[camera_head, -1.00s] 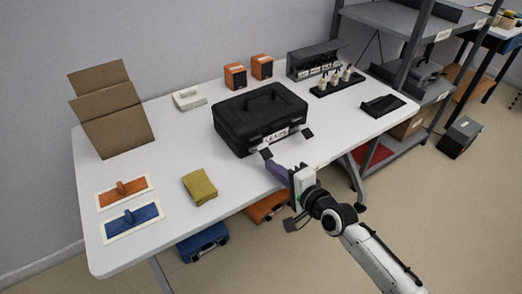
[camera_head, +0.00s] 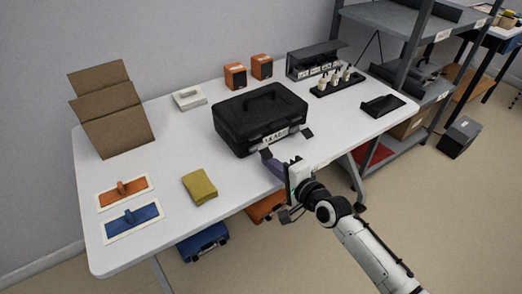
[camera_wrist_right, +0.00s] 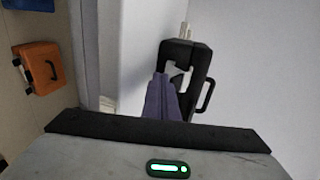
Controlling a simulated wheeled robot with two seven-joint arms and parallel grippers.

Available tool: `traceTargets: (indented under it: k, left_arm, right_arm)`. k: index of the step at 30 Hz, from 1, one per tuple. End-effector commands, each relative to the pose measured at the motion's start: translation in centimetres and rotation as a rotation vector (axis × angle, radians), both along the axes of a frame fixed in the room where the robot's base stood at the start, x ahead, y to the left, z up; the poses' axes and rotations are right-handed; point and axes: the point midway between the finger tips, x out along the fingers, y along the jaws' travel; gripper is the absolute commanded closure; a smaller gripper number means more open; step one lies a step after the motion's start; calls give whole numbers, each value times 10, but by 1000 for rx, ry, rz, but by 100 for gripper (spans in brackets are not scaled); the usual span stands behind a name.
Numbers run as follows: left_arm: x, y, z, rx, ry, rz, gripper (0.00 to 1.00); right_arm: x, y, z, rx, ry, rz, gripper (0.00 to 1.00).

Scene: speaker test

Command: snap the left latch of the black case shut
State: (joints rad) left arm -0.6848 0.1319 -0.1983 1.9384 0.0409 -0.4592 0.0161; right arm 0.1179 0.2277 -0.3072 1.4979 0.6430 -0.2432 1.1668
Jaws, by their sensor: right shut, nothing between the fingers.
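The black case (camera_head: 240,107) stands closed on the white table, with a pale label (camera_head: 274,137) on its front. Two dark latch flaps stick out from the front: the left latch (camera_head: 266,154) and the right latch (camera_head: 307,133). My right gripper (camera_head: 268,158), with purple fingers, is shut and empty right beside the left latch; I cannot tell whether it touches. My left gripper is not in view.
The white table (camera_head: 240,190) is clear in front of the case. A yellow cloth-like block (camera_head: 199,187), two floats (camera_head: 124,191), a cardboard stand (camera_head: 110,110) and a white box (camera_head: 189,98) lie left. Speakers (camera_head: 236,76) and a bottle rack (camera_head: 338,84) stand behind.

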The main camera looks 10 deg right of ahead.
Motion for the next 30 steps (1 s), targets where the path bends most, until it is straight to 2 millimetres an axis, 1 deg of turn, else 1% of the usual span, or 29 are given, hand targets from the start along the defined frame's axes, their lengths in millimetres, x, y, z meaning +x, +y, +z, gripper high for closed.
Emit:
traceTargets:
  k: [18,30]
  left_arm:
    - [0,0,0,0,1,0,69]
    - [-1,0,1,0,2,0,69]
  right_arm:
    - [11,4,5,0,-1,0,100]
    - [9,3,4,0,0,0,100]
